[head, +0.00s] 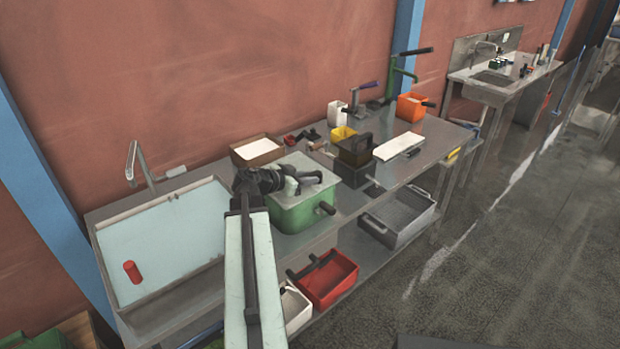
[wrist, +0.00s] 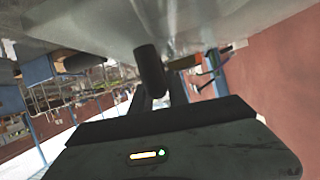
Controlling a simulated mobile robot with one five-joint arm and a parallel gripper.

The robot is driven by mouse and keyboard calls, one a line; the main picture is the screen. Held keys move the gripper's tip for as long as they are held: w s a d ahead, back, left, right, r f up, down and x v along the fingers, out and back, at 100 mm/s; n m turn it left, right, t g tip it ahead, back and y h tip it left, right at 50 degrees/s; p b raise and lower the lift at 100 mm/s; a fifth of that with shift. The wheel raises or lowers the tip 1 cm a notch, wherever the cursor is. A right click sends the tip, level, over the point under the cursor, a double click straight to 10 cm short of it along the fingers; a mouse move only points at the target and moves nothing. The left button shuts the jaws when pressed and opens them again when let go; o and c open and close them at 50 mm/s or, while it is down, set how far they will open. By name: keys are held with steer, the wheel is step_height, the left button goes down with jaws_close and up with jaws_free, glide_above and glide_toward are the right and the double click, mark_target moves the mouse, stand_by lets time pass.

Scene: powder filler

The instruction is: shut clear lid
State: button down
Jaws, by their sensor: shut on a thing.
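The clear lid (head: 318,163) is a pale, see-through sheet on top of the green box (head: 290,218). In the head view my gripper (head: 318,182) is dark and lies over the lid, hiding part of it. In the wrist view a grey, hazy surface (wrist: 110,22), apparently the lid, fills the top. A dark round handle (wrist: 150,70) stands out from it at my fingers. My gripper is shut on the lid by this handle, though the contact itself is partly hidden. I cannot tell whether the lid lies fully flat on the box.
A wide sink basin (head: 165,245) with a red cylinder (head: 132,271) is on the left. A cardboard box (head: 257,151) stands behind the green box, and a dark container (head: 354,160) to its right. A red bin (head: 327,280) and a grey tray (head: 400,217) are on the lower shelf.

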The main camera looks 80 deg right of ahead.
steer(key=shift+s+a+f, duration=0.1)
steer(key=shift+f, duration=0.05)
steer(key=c, duration=1.3)
jaws_free()
steer(key=shift+s, duration=0.1)
steer(key=shift+w+a+r, duration=0.15)
steer(key=shift+w+r, duration=0.1)
steer(key=p+v, duration=0.3)
steer(key=v, duration=0.3)
steer(key=shift+w, duration=0.1)
steer(key=shift+w+a+r, duration=0.15)
steer(key=shift+w+a, duration=0.15)
steer(key=shift+a, duration=0.1)
